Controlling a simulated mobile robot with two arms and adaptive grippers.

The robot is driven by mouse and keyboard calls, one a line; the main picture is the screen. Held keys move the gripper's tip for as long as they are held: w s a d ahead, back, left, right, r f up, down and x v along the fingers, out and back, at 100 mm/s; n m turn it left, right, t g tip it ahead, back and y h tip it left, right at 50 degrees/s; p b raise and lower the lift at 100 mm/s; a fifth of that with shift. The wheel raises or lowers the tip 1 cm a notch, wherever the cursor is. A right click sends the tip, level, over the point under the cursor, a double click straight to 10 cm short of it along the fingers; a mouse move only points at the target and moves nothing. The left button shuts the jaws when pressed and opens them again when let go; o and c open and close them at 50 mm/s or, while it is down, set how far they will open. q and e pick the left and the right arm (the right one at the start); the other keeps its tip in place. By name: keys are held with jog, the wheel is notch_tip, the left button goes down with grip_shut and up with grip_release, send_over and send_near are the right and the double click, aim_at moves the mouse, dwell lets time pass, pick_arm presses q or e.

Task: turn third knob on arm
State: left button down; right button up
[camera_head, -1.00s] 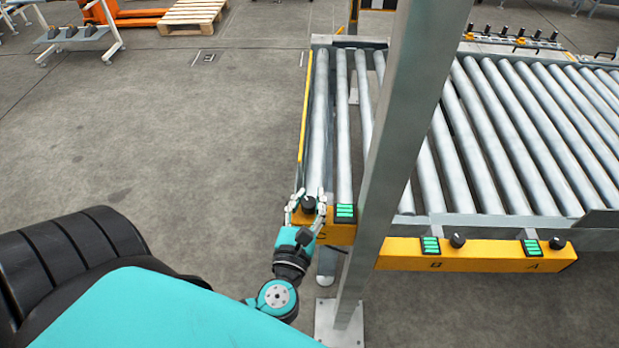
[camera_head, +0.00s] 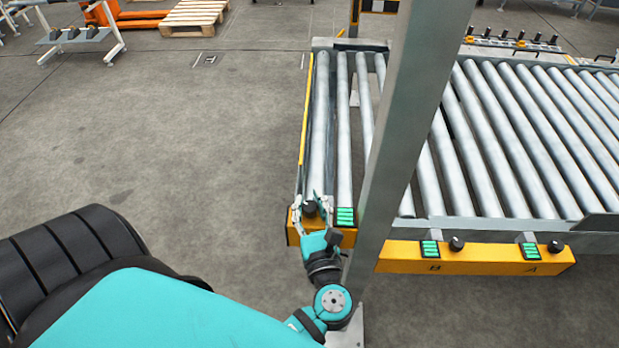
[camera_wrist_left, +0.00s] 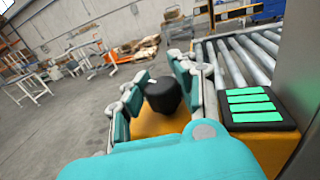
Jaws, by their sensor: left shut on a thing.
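The third black knob (camera_head: 310,209) sits on the left end of the yellow arm (camera_head: 293,232), left of a green-lit panel (camera_head: 345,216). My left gripper (camera_head: 313,207) is at this knob, with a finger on either side of it. In the left wrist view the knob (camera_wrist_left: 163,94) stands between the two teal fingers, and the gripper is shut on it. The other two knobs (camera_head: 456,243) and (camera_head: 555,245) are on the yellow bar marked B and A, right of the grey post. My right gripper is not in view.
A grey post (camera_head: 400,130) rises close to the right of my left arm. Metal rollers (camera_head: 500,140) lie behind the yellow bar.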

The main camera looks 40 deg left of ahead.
pick_arm(q)
jog(key=shift+f, duration=0.1)
jog(key=c, duration=0.9)
grip_release()
jog(key=shift+s+d, duration=0.15)
jog(key=shift+c, duration=0.2)
